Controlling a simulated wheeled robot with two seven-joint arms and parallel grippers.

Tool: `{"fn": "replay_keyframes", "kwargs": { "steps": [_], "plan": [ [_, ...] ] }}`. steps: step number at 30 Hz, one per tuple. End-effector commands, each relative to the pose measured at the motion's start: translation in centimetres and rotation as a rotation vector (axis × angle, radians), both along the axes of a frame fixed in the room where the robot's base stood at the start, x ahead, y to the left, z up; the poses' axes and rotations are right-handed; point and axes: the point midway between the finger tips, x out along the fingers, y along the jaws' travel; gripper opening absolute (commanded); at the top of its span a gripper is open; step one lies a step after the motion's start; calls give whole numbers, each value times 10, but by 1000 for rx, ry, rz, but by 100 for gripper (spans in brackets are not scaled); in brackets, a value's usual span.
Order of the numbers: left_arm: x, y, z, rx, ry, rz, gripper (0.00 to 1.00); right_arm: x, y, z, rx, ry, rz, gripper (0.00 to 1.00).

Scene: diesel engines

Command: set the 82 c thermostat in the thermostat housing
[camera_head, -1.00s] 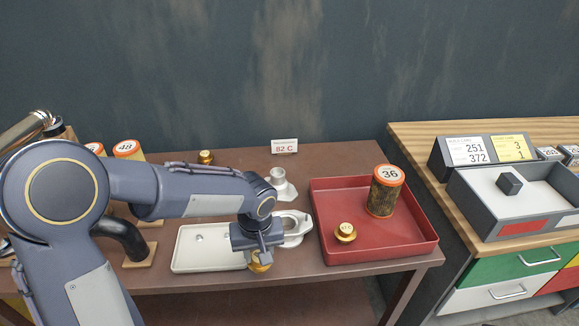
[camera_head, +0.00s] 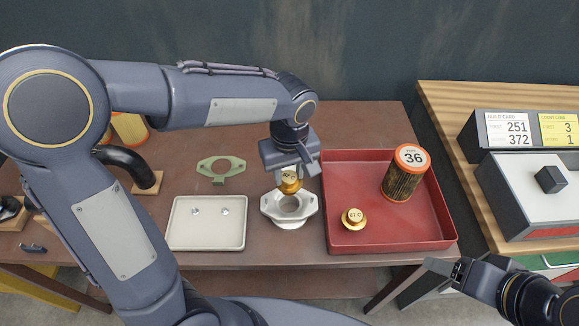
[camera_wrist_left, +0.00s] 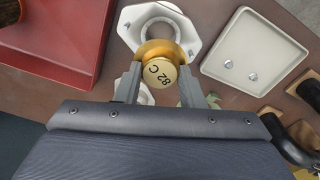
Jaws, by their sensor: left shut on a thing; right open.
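My left gripper (camera_head: 291,169) is shut on a brass thermostat (camera_head: 290,183). In the left wrist view this thermostat (camera_wrist_left: 158,71) reads 82 C between the two fingers. It is held above and slightly behind the white thermostat housing (camera_head: 272,208), apart from it as far as I can tell. The housing is a flanged piece with a round opening; it also shows in the left wrist view (camera_wrist_left: 190,38), partly hidden by the thermostat. My right gripper (camera_head: 448,271) is open and empty at the lower right, in front of the red tray.
A red tray (camera_head: 440,238) holds another brass thermostat (camera_head: 354,219) and an orange-capped filter marked 36 (camera_head: 405,173). A white tray (camera_head: 207,246) with two small bolts lies left of the housing. A green gasket (camera_head: 221,169) lies behind it. A black hose (camera_head: 125,163) stands further left.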

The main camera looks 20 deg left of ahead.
Motion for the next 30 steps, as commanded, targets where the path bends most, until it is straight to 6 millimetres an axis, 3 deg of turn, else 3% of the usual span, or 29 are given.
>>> {"fn": "replay_keyframes", "kwargs": {
  "steps": [30],
  "plan": [
    [0,0,-75,1,1,-1,9,0,0,-59,0,0,0,65]
  ]
}}
